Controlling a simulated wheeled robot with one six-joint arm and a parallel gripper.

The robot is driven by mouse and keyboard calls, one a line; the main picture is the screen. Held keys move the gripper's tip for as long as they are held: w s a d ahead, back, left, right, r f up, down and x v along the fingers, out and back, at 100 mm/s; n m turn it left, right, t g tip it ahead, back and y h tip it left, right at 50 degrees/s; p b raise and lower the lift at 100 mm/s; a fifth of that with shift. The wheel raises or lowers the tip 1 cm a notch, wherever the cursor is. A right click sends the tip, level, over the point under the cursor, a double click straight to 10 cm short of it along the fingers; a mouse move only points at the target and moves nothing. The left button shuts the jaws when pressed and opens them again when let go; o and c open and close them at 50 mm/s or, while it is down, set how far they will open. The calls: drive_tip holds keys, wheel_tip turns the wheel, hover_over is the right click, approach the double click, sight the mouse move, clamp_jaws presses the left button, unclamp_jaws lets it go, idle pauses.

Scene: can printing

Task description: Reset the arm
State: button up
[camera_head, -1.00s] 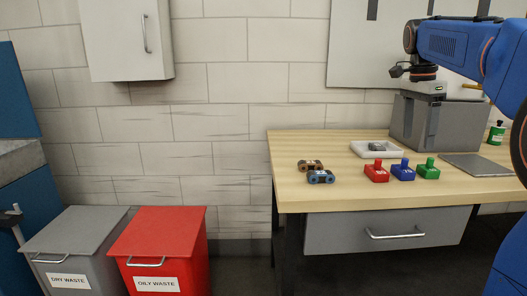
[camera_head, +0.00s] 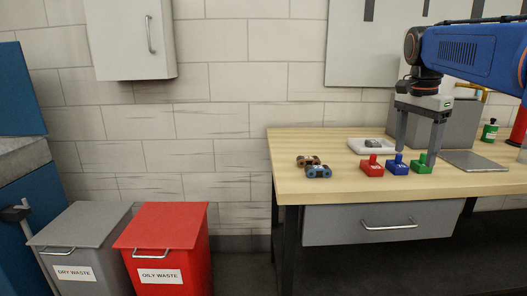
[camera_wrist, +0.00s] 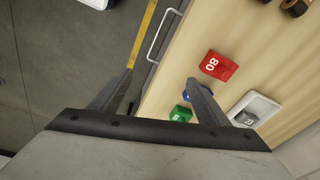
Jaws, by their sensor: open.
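My blue arm reaches in from the right in the head view. My gripper (camera_head: 419,128) points down over the table with its two fingers spread and nothing between them. Its fingertips are near the blue block (camera_head: 396,166) and the green block (camera_head: 419,164); I cannot tell the exact height above them. In the wrist view my gripper (camera_wrist: 158,88) is open, with the right finger partly covering the blue block (camera_wrist: 187,96). The green block shows beside that finger (camera_wrist: 181,113).
A red block (camera_head: 371,167), a white tray (camera_head: 356,145) with a grey piece and several small rollers (camera_head: 318,171) stand on the wooden table (camera_head: 300,190). A grey box (camera_head: 458,125) stands behind. A grey bin (camera_head: 80,240) and a red bin (camera_head: 165,230) stand on the left.

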drive_tip(key=s+a+f+n+t, duration=0.1)
drive_tip(key=s+a+f+n, duration=0.2)
drive_tip(key=s+f, duration=0.5)
drive_tip(key=s+a+f+n+t+y, duration=0.1)
drive_tip(key=s+a+f+n, duration=0.3)
drive_tip(key=s+f+n, duration=0.2)
drive_tip(key=s+a+f+n+t, duration=0.1)
drive_tip(key=s+a+f+n, duration=0.2)
drive_tip(key=s+f, duration=0.8)
drive_tip(key=shift+a+f+n+t, duration=0.3)
drive_tip(key=shift+a+n+t, duration=0.1)
drive_tip(key=shift+n, duration=0.8)
